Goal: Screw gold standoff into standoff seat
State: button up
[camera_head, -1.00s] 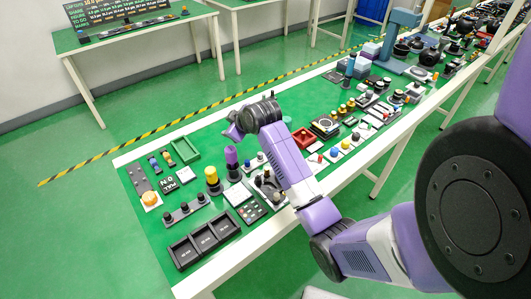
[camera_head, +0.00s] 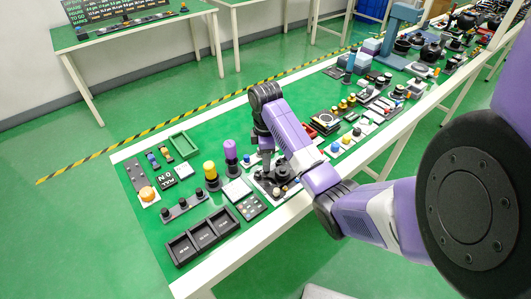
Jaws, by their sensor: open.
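My gripper (camera_head: 265,158) points down from the purple arm, over the front-middle of the green table, right of the purple-topped post. It is small in view, and nothing shows held in it. Several small gold-coloured pieces (camera_head: 343,105) stand on the table right of my arm; I cannot tell which is the gold standoff. I cannot make out the standoff seat for certain. A dark fixture with small round parts (camera_head: 276,184) lies just below my gripper, partly behind my forearm.
Left of my gripper stand a purple-topped post (camera_head: 231,150) and a yellow-topped post (camera_head: 210,170). A green tray (camera_head: 184,146) and black bins (camera_head: 203,240) are farther left. A red tray (camera_head: 322,128) is partly hidden by my arm. Dense equipment crowds the table's far right.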

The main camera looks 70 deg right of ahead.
jog(key=shift+f, duration=1.45)
grip_shut()
